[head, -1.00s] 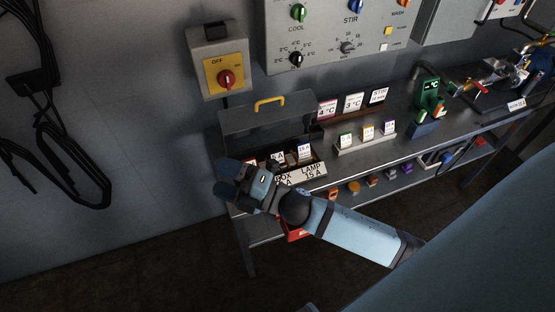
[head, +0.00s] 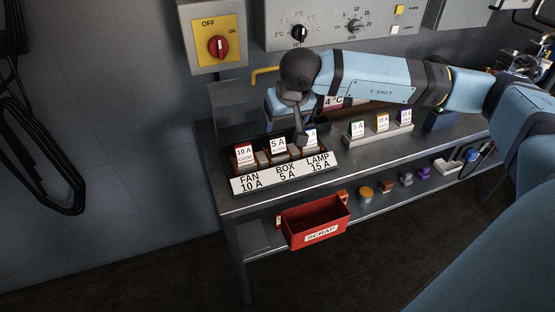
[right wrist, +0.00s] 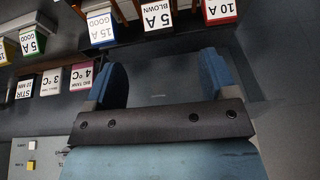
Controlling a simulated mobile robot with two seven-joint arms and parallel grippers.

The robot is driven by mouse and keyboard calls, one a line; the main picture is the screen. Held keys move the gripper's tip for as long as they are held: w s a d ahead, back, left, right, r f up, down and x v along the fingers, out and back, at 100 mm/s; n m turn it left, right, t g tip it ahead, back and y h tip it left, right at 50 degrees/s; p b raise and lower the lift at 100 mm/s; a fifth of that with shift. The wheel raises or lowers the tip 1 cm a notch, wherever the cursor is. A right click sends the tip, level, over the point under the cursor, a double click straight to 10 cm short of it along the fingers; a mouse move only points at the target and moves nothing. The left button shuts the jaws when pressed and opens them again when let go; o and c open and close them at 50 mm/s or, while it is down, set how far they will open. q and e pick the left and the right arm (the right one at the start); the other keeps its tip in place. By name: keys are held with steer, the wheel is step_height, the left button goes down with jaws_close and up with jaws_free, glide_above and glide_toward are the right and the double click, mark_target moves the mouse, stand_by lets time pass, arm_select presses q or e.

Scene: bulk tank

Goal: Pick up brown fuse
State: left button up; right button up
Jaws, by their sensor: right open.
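The brown fuse (head: 278,158) appears to be the middle one in the labelled fuse block (head: 243,184), above "BOX 5 A". Its card reads "5 A BLOWN" in the right wrist view (right wrist: 158,16). It stands between a red-based 10 A fuse (head: 244,155) and a blue-based 15 A fuse (right wrist: 101,27). My right gripper (head: 301,130) hangs over the back right of the block, partly covering the 15 A card. In the wrist view its fingers (right wrist: 163,78) are apart with nothing between them. The brown fuse is beyond their gap, not touched. My left gripper is out of view.
A rack (head: 378,135) of several coloured fuses stands right of the block. A box with a yellow handle (head: 264,72) is behind, partly hidden by my arm. A red scrap bin (head: 316,224) sits below the bench edge. Wall panels rise behind.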

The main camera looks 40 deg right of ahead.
mark_target(278, 141)
steer(key=x, duration=0.3)
steer(key=b+x, duration=0.1)
steer(key=x, duration=0.5)
steer(key=shift+w+d+f+b, duration=0.2)
steer(key=shift+d+b, duration=0.15)
steer(key=shift+b, duration=0.05)
steer(key=b+x, duration=0.1)
steer(key=x, duration=0.3)
steer(key=shift+w, duration=0.15)
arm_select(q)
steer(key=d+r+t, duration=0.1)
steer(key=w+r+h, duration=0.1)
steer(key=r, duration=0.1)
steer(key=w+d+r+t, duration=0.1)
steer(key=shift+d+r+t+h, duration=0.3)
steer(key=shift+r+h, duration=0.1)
arm_select(e)
steer(key=c, duration=1)
